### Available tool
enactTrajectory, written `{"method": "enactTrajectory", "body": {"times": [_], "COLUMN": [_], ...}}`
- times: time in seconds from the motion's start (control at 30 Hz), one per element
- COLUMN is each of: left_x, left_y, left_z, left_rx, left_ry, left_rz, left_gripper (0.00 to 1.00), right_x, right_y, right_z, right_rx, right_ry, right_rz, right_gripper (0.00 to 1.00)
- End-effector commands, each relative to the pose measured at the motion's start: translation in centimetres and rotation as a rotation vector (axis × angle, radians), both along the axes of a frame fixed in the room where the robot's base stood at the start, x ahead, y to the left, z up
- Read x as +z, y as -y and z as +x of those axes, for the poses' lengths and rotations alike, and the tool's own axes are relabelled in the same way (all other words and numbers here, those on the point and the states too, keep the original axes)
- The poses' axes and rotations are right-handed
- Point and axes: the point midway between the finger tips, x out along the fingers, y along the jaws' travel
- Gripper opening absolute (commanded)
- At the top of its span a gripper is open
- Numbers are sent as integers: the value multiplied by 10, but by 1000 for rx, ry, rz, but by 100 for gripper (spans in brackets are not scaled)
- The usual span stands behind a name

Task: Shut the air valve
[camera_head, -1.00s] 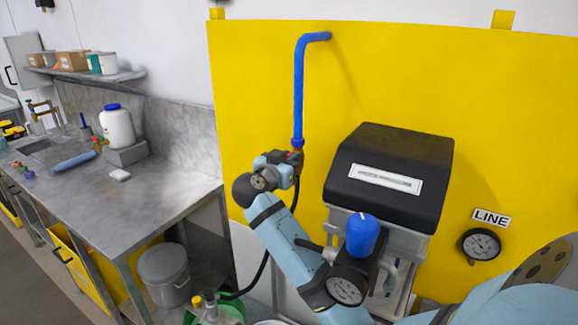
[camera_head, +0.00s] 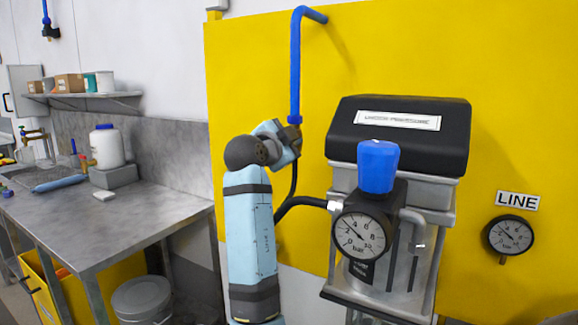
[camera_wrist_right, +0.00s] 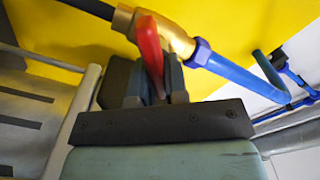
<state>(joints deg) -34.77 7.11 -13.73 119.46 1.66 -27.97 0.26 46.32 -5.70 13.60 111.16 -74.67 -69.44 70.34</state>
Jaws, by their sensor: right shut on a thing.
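The air valve is a brass body (camera_wrist_right: 176,38) with a red lever (camera_wrist_right: 150,45), seen in the right wrist view between a black hose and a blue pipe. My right gripper (camera_wrist_right: 153,85) is shut on the red lever, its dark fingers on either side. The lever stands out across the line of the pipe. In the head view my right gripper (camera_head: 289,143) is at the lower end of the vertical blue pipe (camera_head: 295,75); it and the wrist largely hide the valve there. My left gripper is not in view.
A unit with a black cover (camera_head: 400,135), blue knob (camera_head: 378,166) and pressure gauge (camera_head: 362,234) stands right of my arm. A LINE gauge (camera_head: 510,236) is on the yellow panel. A steel bench (camera_head: 130,225) is at left. A black hose (camera_head: 305,201) runs behind my arm.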

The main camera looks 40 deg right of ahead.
Motion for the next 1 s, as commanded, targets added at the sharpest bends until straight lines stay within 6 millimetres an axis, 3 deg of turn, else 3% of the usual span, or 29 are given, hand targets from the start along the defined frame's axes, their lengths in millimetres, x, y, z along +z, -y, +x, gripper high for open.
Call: {"method": "enactTrajectory", "body": {"times": [0.03, 0.27, 0.6, 1.0], "left_x": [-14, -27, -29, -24], "left_y": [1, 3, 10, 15], "left_z": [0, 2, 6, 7], "left_rx": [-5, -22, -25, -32], "left_ry": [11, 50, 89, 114], "left_rz": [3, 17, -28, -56], "left_gripper": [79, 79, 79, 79], "right_x": [-10, -12, -13, -13], "right_y": [0, 0, 1, 1], "right_z": [0, -2, -3, -3], "right_rx": [1, 1, 1, -1], "right_ry": [47, 254, 504, 639], "right_rz": [17, 77, 149, 187], "right_gripper": [0, 0, 0, 0]}}
